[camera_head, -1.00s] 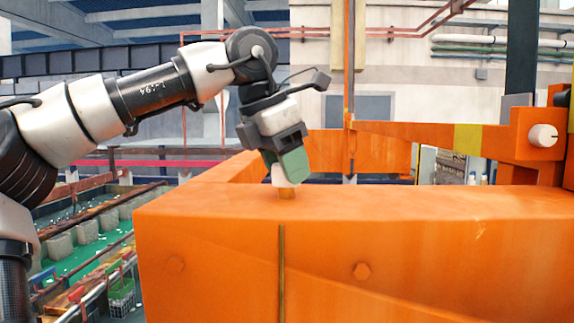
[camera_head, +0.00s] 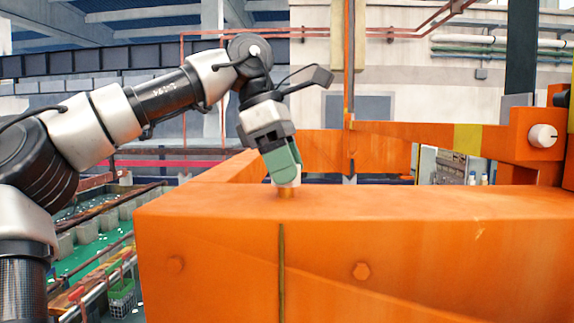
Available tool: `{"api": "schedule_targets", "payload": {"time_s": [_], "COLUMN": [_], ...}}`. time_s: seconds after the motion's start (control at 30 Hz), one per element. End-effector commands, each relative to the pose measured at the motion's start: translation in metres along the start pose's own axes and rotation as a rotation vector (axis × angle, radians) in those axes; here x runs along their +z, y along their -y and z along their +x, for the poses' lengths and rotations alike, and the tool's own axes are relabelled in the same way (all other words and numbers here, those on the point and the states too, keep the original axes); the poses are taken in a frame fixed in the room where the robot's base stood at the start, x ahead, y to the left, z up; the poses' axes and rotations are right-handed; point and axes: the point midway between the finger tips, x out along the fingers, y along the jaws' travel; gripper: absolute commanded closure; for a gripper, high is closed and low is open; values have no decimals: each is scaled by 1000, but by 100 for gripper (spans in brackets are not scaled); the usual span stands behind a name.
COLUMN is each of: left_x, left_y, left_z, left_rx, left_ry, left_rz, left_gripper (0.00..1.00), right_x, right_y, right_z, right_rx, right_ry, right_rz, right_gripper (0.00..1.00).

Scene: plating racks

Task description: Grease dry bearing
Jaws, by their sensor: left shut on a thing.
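My left gripper (camera_head: 287,180) points down at the top of the big orange beam (camera_head: 420,202). Its green fingers are shut on a small white thing (camera_head: 297,181), mostly hidden between them. Just below the fingertips a small brass-coloured piece (camera_head: 287,193) meets the beam's top face. I cannot tell whether it is part of the held thing or of the beam. No part is clearly a bearing from here. A white round knob (camera_head: 543,135) sits on the orange bracket at the right. My right gripper is not in view.
A thin upright post (camera_head: 350,90) and an orange rail with a yellow band (camera_head: 467,138) stand behind the beam. Two bolt heads show on the beam's front face. At lower left, lower down, are a green floor and a mesh basket (camera_head: 121,298).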

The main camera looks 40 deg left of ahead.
Motion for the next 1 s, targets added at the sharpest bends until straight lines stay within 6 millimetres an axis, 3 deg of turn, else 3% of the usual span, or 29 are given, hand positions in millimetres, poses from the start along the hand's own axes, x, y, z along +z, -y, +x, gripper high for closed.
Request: {"api": "schedule_targets", "payload": {"time_s": [0.53, 0.57, 0.7, 1.0], "left_x": [1, 1, 0, 0], "left_y": [0, 0, 0, 0], "left_z": [-2, -2, -2, -2], "left_rx": [-4, -4, -5, -7], "left_ry": [2, 2, 2, 0], "left_rz": [23, 23, 23, 22], "left_gripper": [78, 51, 30, 29], "right_x": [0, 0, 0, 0], "right_y": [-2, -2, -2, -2], "right_z": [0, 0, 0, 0], "right_rx": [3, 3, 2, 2], "right_ry": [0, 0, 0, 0], "right_rz": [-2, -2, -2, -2], "right_gripper": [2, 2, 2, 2]}}
